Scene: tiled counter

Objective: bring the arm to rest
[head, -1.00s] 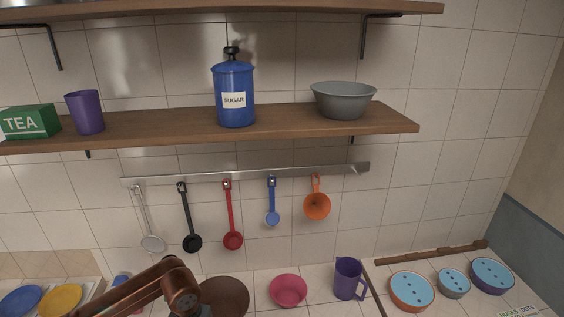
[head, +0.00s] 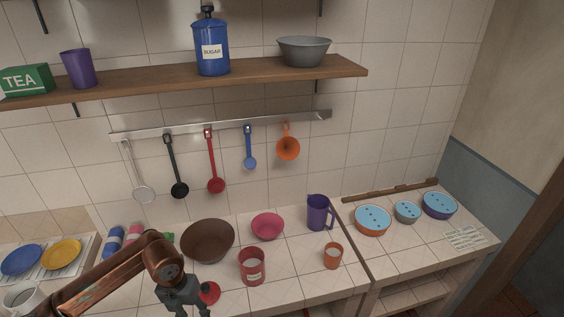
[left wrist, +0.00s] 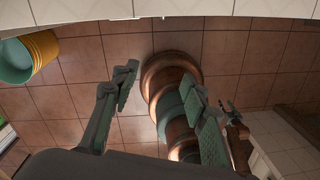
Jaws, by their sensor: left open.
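My left arm comes in from the left in the head view, over the front part of the counter. My left gripper (head: 184,299) is at the bottom edge there, its fingertips cut off or hard to make out. In the left wrist view the left gripper (left wrist: 160,76) has its two fingers well apart with nothing held between them. Beyond them are the tiled floor and part of my own body. A red round thing (head: 210,292) shows right beside the gripper in the head view, partly hidden by it.
On the counter (head: 297,279) stand a brown bowl (head: 208,240), a pink bowl (head: 267,226), a purple jug (head: 318,212), a red canister (head: 252,267) and an orange cup (head: 333,256). Utensils hang from a rail (head: 220,126). A yellow bucket (left wrist: 44,47) stands on the floor.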

